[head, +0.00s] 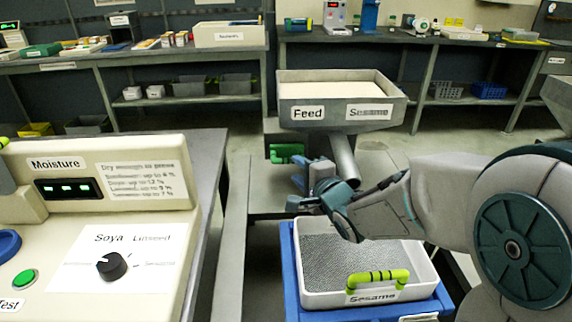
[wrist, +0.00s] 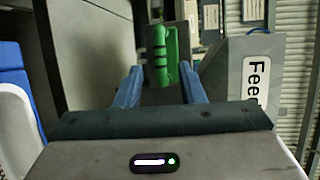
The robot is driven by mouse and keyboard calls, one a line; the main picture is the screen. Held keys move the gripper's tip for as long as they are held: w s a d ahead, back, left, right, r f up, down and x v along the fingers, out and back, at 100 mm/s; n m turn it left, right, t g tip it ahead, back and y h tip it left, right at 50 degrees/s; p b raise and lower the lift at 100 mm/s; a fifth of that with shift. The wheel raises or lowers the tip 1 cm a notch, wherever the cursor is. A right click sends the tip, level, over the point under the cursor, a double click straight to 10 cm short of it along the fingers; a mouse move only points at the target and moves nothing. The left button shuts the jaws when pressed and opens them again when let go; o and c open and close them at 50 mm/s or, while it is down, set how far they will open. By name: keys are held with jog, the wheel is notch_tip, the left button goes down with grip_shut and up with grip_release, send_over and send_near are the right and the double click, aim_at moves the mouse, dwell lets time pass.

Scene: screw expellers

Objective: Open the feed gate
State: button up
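A green handle (head: 287,152) sits on a dark bracket below the left side of the hopper (head: 398,108) labelled Feed and Sesame. I take it to be the feed gate's handle. In the wrist view the green handle (wrist: 165,55) stands upright, ahead of and between my blue fingers. My gripper (head: 298,180) is just below and right of the handle in the head view. In the wrist view my gripper (wrist: 160,70) is open, with its fingers spread apart and nothing held. The fingers appear short of the handle. The gate plate itself cannot be made out.
Below my gripper a white Sesame bin (head: 365,298) with a yellow-green handle sits in a blue frame, with grey grain inside. A sloping chute (head: 344,158) runs down from the hopper beside my wrist. A moisture tester (head: 110,210) stands at the left.

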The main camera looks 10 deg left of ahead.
aim_at(288, 162)
jog(key=x, duration=0.7)
jog(key=shift+a+b, duration=0.1)
jog(key=shift+b, duration=0.3)
grip_shut()
